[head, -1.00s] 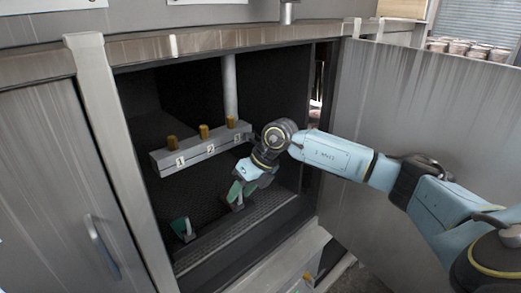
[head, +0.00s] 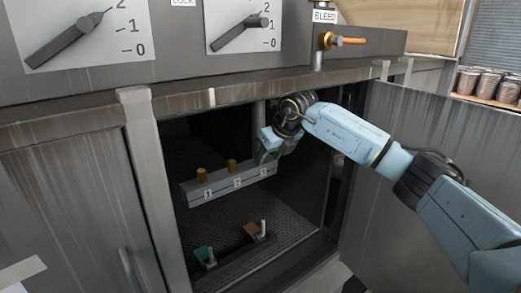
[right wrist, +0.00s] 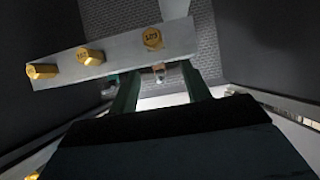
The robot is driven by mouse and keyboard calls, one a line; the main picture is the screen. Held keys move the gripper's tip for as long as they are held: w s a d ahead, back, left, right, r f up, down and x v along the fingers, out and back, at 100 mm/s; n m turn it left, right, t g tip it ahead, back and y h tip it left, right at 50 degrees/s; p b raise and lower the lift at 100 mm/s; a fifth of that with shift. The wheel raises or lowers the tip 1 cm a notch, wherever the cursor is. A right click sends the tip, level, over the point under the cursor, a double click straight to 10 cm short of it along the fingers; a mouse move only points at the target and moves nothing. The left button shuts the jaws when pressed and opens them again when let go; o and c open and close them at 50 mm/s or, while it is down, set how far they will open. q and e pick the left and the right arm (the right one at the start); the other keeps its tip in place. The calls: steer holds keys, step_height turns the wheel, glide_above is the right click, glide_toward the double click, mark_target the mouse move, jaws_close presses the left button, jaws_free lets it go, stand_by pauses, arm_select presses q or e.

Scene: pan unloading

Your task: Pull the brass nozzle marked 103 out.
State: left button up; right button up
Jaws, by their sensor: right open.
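A grey bar (head: 222,190) inside the open cabinet carries brass nozzles in a row. Two of them, at the left (head: 202,174) and middle (head: 232,165), show in the head view. My right gripper (head: 266,154) is at the bar's right end and hides the third. In the right wrist view the rightmost brass nozzle (right wrist: 152,38) has a mark that looks like 103. The green fingers of my right gripper (right wrist: 161,70) are apart, with nothing held between them. That nozzle stands beyond the fingertips, in line with the gap. My left gripper is not in view.
A green piece (head: 202,254) and a brown piece (head: 251,230) with upright pegs are on the cabinet floor below the bar. The cabinet's top edge (head: 230,92) runs close above my right wrist. The open door (head: 430,150) stands to the right.

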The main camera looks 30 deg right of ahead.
steer(key=w, duration=0.2)
steer(key=w+p, duration=0.1)
steer(key=shift+w+a, duration=0.2)
steer(key=shift+w, duration=0.2)
steer(key=shift+w+f, duration=0.35)
steer(key=shift+f, duration=0.2)
steer(key=shift+c, duration=0.3)
jaws_close()
steer(key=shift+r+p, duration=0.8)
